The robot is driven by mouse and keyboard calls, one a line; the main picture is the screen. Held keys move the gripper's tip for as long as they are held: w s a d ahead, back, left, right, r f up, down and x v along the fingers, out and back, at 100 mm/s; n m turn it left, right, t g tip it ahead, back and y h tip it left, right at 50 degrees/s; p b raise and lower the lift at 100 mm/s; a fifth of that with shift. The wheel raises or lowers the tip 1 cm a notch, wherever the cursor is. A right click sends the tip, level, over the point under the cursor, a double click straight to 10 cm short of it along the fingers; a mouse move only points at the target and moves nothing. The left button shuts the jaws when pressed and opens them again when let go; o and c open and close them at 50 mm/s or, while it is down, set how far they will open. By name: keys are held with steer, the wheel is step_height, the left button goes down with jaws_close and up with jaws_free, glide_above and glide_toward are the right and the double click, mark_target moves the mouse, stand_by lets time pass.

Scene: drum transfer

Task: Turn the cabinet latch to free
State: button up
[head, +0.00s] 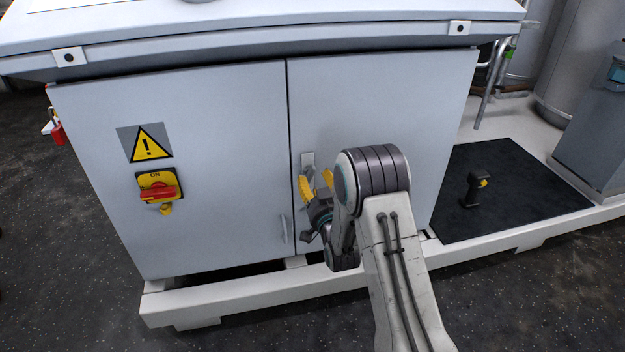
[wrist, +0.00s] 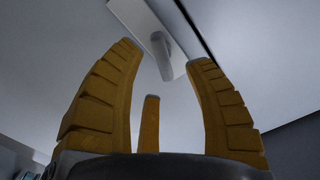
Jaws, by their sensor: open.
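In the wrist view the latch handle (wrist: 163,57) is a grey lever on a light plate (wrist: 133,15), tilted in the picture. I see no finger clearly touching the lever.
The grey cabinet (head: 215,170) has a warning sign (head: 150,144) and a red and yellow switch (head: 158,190) on its left door. A small door handle (head: 284,228) sits lower by the seam. A black handheld tool (head: 474,190) stands on a dark mat (head: 520,190) to the right.

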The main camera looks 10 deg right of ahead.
mark_target(313, 176)
steer(key=shift+w+f+b, duration=0.15)
steer(key=shift+w+b, duration=1.1)
steer(key=shift+w, duration=0.2)
steer(key=shift+w+b, duration=0.4)
steer(key=shift+w, duration=0.1)
steer(key=shift+r, duration=0.2)
jaws_close()
